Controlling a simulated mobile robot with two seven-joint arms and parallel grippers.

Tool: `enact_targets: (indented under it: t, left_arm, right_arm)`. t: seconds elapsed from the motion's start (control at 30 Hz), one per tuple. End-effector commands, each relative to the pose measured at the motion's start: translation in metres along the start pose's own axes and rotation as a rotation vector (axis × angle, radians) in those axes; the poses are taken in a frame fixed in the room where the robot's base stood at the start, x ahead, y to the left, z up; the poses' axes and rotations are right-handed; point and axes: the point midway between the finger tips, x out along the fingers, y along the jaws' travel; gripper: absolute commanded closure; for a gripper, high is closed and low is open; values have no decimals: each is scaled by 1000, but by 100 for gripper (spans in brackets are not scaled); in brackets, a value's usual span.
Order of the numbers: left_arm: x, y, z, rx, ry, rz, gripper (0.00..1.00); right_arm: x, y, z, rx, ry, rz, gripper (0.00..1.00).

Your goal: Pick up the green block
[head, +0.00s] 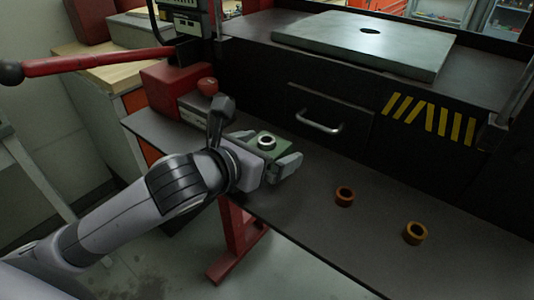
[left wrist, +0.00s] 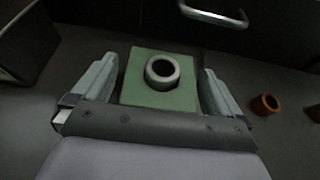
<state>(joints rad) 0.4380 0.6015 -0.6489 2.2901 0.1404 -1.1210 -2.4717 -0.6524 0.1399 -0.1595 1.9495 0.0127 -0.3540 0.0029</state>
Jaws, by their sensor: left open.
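The green block (head: 259,149) lies on the dark bench shelf, with a grey metal ring (head: 267,142) on its top. In the left wrist view the green block (left wrist: 150,98) sits between the two fingers of my left gripper (left wrist: 160,90), and the ring (left wrist: 162,72) shows on it. My left gripper (head: 266,152) is open around the block, one finger on each side. A narrow gap seems to show beside the block on the right; on the left, I cannot tell if the finger touches. The block's near edge is hidden by the gripper body. My right gripper is not in view.
Two orange-brown rings (head: 345,196) and (head: 415,233) stand on the shelf to the right. A red machine part (head: 178,88) with a long red lever (head: 95,63) is at the left. A drawer with a metal handle (head: 320,124) is behind the block.

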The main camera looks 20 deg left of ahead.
Motion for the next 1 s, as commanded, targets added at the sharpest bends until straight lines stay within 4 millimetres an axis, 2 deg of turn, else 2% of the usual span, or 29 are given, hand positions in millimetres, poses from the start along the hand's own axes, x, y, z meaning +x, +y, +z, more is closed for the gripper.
enact_targets:
  t: [0.17, 0.43, 0.47, 0.5, 0.73, 0.77, 0.8, 1.0]
  left_arm:
    - [16, 0, 1, 0, -2, 1, 0]
    - [18, 0, 1, 2, -3, 1, 0]
    - [18, 0, 1, 2, -3, 1, 6]
    - [18, 0, 1, 2, -3, 1, 20]
    - [18, 0, 1, 2, -2, 1, 94]
    - [18, 0, 1, 2, -2, 0, 100]
    - [16, 0, 6, 2, -15, 0, 100]
    - [16, 0, 6, 2, -15, 0, 100]
  right_arm:
    - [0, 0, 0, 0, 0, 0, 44]
    - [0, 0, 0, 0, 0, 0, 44]
    - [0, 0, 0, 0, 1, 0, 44]
    - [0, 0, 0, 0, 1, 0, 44]
    - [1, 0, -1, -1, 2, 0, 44]
    - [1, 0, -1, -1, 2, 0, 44]
    - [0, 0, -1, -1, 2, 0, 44]
    - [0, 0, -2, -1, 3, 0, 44]
